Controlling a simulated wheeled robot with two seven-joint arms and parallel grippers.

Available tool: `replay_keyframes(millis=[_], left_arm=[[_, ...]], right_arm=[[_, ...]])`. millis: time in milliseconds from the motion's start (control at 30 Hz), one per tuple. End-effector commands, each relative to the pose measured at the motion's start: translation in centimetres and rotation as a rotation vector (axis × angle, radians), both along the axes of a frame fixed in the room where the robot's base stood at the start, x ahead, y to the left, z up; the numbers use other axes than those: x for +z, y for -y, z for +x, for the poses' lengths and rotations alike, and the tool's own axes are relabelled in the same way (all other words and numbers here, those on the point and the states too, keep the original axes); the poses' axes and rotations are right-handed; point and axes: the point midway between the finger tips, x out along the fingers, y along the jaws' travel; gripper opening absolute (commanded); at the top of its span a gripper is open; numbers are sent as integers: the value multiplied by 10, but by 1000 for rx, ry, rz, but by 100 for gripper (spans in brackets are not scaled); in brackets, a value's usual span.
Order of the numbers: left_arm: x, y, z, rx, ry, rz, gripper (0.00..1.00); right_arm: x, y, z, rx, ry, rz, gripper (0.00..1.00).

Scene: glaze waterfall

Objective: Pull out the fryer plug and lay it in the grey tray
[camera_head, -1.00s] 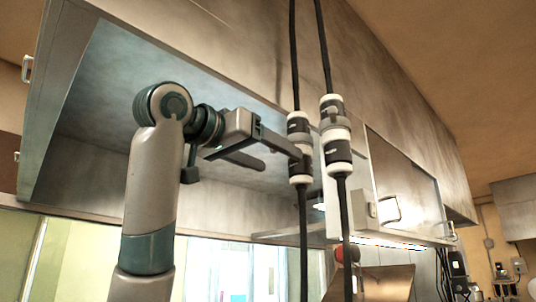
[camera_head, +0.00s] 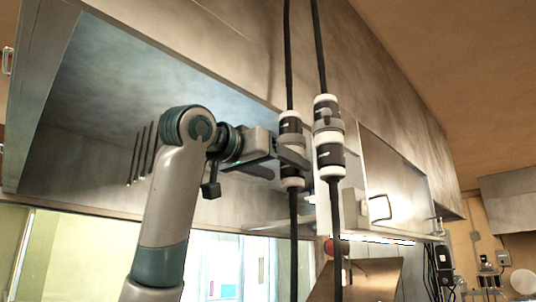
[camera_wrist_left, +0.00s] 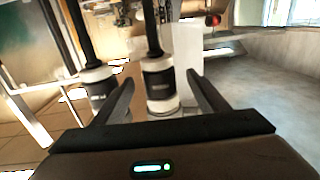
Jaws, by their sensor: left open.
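Two black-and-white plug connectors hang side by side on dark cords in the head view, a left one (camera_head: 291,150) and a right one (camera_head: 329,138). I cannot tell which is the fryer plug. My left gripper (camera_head: 278,166) is open at the left connector, with one finger crossing in front of its lower part. In the left wrist view, one connector (camera_wrist_left: 160,84) shows between the two open fingers (camera_wrist_left: 158,97), apparently not gripped. The other (camera_wrist_left: 97,84) shows outside the left finger. The grey tray is not in view. My right gripper is not in view.
A metal hood or cabinet (camera_head: 370,75) runs behind and above the cords. A cabinet door with a handle (camera_head: 379,207) is right of the connectors. A wooden-looking panel (camera_head: 372,277) and a red round thing (camera_head: 335,246) are below.

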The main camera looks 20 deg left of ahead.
Motion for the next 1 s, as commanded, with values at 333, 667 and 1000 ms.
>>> replay_keyframes(millis=[333, 667, 1000], left_arm=[[-1, 11, 37, 0, 0, 1, 67], [-1, 12, 39, 0, 2, 1, 65], [-1, 11, 38, 0, 2, 1, 7]], right_arm=[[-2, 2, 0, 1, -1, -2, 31], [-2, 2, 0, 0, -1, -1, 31], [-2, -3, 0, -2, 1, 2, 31]])
